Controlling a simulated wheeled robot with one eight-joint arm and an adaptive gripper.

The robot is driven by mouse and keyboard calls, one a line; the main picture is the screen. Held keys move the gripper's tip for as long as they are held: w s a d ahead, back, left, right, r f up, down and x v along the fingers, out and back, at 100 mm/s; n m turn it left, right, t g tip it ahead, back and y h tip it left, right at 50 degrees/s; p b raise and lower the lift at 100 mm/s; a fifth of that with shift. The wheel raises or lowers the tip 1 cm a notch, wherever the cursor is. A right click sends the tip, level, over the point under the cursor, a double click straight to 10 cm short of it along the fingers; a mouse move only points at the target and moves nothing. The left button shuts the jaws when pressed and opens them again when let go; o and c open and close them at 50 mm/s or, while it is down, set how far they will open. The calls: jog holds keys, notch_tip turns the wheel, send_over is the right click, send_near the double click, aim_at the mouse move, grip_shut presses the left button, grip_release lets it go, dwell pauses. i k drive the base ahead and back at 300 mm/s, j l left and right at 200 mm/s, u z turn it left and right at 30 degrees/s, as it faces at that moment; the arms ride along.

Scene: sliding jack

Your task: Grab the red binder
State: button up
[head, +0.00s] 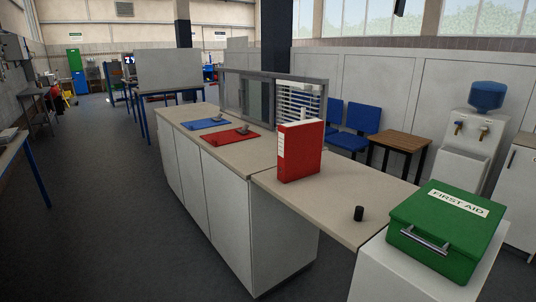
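A red binder (305,151) with a white label on its spine stands upright on the beige countertop (335,205), near the middle of the head view. Its spine faces left and its broad red cover faces right. Nothing touches it that I can see. My gripper and arm are not in view.
A small black cylinder (359,213) stands on the counter right of the binder. A green first aid box (446,231) sits on a white cabinet at the lower right. Red (231,136) and blue (211,123) clipboards lie farther back. The floor (110,220) left of the counter is clear.

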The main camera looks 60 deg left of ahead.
aim_at(300, 143)
jog(key=u, duration=2.15)
